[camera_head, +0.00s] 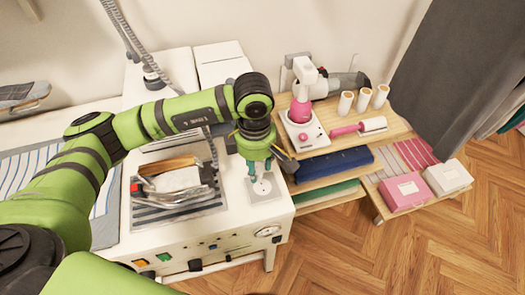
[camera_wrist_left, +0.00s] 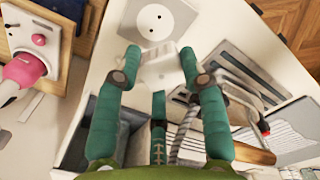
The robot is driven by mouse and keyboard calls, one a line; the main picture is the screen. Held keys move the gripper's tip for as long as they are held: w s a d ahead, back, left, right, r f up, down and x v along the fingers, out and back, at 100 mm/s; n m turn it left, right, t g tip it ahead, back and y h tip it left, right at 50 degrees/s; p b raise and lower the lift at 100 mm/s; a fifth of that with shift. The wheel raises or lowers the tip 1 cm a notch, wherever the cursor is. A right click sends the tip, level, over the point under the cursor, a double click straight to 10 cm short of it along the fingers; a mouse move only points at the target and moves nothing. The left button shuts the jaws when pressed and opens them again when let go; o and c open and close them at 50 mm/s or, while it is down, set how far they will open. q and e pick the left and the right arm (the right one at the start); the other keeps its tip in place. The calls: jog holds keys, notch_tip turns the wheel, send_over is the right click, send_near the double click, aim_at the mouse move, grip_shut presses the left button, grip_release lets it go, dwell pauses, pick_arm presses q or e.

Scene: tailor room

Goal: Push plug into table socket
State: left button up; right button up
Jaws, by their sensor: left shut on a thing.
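The table socket (camera_head: 263,187) is a round white disc on a pale square plate at the right front corner of the white table; its two holes show in the wrist view (camera_wrist_left: 156,22). My left gripper (camera_head: 258,172) points down just above and behind the socket. In the left wrist view, its green fingers (camera_wrist_left: 160,66) are shut on the plug (camera_wrist_left: 159,70), a pale block beside the socket's near edge. The plug looks apart from the holes, but its height above the plate is hard to tell. In the head view, the fingers hide the plug. My right gripper is out of view.
A metal rack with an iron-like item (camera_head: 175,185) stands left of the socket. A wooden shelf (camera_head: 345,140) to the right holds a pink-and-white machine (camera_head: 303,120), white spools (camera_head: 363,99) and a pink roller (camera_head: 360,127). A grey cord (camera_wrist_left: 184,130) runs near my fingers.

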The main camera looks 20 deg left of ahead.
pick_arm(q)
jog(key=n, duration=0.1)
jog(key=n+p, duration=0.1)
jog(key=n, duration=0.1)
jog(key=d+n, duration=0.1)
jog(key=shift+w+r+p, duration=0.15)
jog(key=shift+r+p, duration=0.15)
jog(key=shift+d+f+n+p, duration=0.1)
jog(key=shift+d+n+p, duration=0.15)
jog(key=shift+n, duration=0.95)
jog(key=shift+f+n, duration=0.1)
jog(key=shift+n, duration=0.2)
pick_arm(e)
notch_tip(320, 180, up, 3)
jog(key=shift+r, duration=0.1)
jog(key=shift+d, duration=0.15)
pick_arm(q)
jog(key=shift+f, duration=0.2)
jog(key=shift+f+b, duration=1.75)
jog(key=shift+f, duration=1)
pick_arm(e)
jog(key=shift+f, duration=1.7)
pick_arm(q)
jog(key=shift+b, duration=0.7)
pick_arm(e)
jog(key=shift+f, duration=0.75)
